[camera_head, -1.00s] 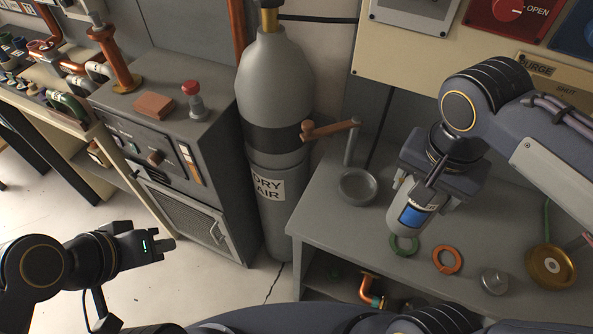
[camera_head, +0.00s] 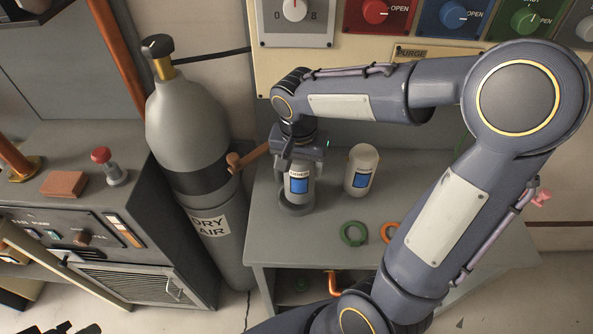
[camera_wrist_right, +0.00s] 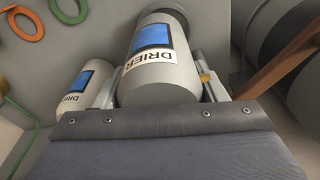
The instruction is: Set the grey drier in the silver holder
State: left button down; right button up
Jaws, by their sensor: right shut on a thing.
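The grey drier (camera_head: 299,184), a cylinder with a blue label, is upright in my right gripper (camera_head: 299,168). In the right wrist view the drier (camera_wrist_right: 158,68) lies between the two fingers (camera_wrist_right: 165,84). The silver holder (camera_head: 297,209), a round cup, is on the bench directly below the drier. The drier's lower end is at the holder's rim; I cannot tell whether it rests on the bottom. The holder's rim also shows past the drier in the wrist view (camera_wrist_right: 167,11). Only a dark tip of my left gripper (camera_head: 76,328) shows at the bottom left.
A second, paler drier (camera_head: 361,170) stands on the bench just right of the holder. A green ring (camera_head: 353,234) and an orange ring (camera_head: 389,232) lie in front.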

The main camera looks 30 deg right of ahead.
jog(key=shift+w+f, duration=0.45)
jog(key=shift+f, duration=0.05)
jog(key=shift+w+f, duration=0.15)
jog(key=shift+f, duration=1.5)
jog(key=shift+f, duration=0.1)
jog(key=shift+f, duration=0.15)
jog(key=o, duration=1.3)
jog(key=r, duration=0.8)
jog(key=s+a+r, duration=0.1)
jog(key=r, duration=0.3)
jog(key=s+a+f+n+t+y, duration=0.1)
jog(key=s+n, duration=0.1)
jog(key=s, duration=0.3)
jog(key=s+a+f+n+t+y, duration=0.1)
jog(key=s+n+t+y, duration=0.1)
jog(key=s, duration=0.3)
jog(key=s+a+f+n+t+y, duration=0.1)
jog(key=s+n, duration=0.2)
jog(key=s, duration=0.3)
jog(key=shift+a+t+y, duration=0.2)
jog(key=shift+t+y, duration=0.1)
jog(key=shift+y, duration=0.1)
